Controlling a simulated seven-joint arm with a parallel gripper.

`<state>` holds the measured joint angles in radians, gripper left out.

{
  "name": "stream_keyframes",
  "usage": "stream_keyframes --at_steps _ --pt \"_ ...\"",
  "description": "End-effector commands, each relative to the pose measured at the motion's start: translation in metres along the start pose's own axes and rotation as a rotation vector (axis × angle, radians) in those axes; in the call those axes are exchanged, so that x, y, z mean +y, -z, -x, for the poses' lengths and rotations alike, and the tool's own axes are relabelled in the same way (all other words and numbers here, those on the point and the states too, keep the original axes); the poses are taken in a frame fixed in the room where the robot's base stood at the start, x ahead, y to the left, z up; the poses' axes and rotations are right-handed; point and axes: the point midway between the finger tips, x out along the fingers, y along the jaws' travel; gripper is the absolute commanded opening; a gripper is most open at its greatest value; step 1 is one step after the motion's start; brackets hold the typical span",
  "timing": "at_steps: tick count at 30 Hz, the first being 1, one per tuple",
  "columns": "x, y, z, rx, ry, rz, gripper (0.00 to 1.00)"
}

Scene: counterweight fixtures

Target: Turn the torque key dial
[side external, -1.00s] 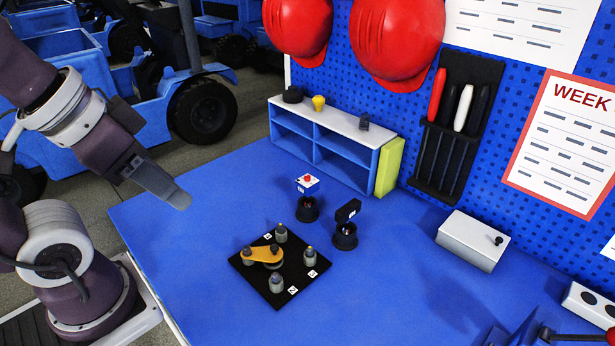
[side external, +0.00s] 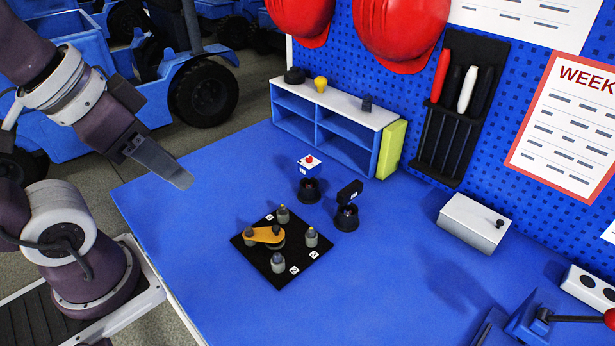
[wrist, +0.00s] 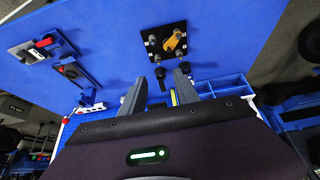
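A black square plate (side external: 252,258) lies on the blue table, with an orange-yellow lever (side external: 263,234) pivoted near its middle and several grey posts around it. White markers lie along its edge. I take this as the torque key dial. The lever points to the left post in the side view. The plate also shows at the top of the wrist view, with its orange lever (wrist: 174,41). My gripper (side external: 183,181) hangs above the table's left side, left of the plate and apart from it. The wrist view shows its two fingers (wrist: 160,86) spread with nothing between them.
A shelf (side external: 343,142) stands at the back. A grey box (side external: 474,222) and a red-knobbed lever (side external: 577,319) are at right. The table is clear around the plate's front.

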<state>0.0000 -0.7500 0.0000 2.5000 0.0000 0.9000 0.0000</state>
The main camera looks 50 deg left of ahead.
Motion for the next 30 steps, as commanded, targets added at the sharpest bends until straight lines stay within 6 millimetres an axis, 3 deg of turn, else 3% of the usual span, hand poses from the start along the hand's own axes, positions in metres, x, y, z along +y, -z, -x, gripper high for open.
stream_keyframes --at_steps 2,4,5,8,11,12,16,18,22,24,30 --pt "0.000 0.002 0.000 -0.002 0.000 0.006 0.37" --pt "-0.001 0.016 0.001 -0.020 0.003 0.057 0.37" --pt "-0.002 0.027 0.001 -0.035 0.006 0.098 0.37" --pt "-0.010 0.086 -0.009 -0.108 0.028 0.320 0.37" --pt "-0.024 0.150 -0.041 -0.185 0.073 0.589 0.37" --pt "-0.030 0.173 -0.059 -0.214 0.096 0.695 0.37" --pt "-0.057 0.229 -0.138 -0.298 0.190 1.035 0.37" --pt "-0.072 0.245 -0.184 -0.333 0.247 1.199 0.37" --pt "-0.092 0.253 -0.253 -0.373 0.336 1.420 0.37" --pt "-0.098 0.253 -0.275 -0.381 0.365 1.490 0.37" --pt "-0.102 0.243 -0.304 -0.389 0.390 1.541 0.37"
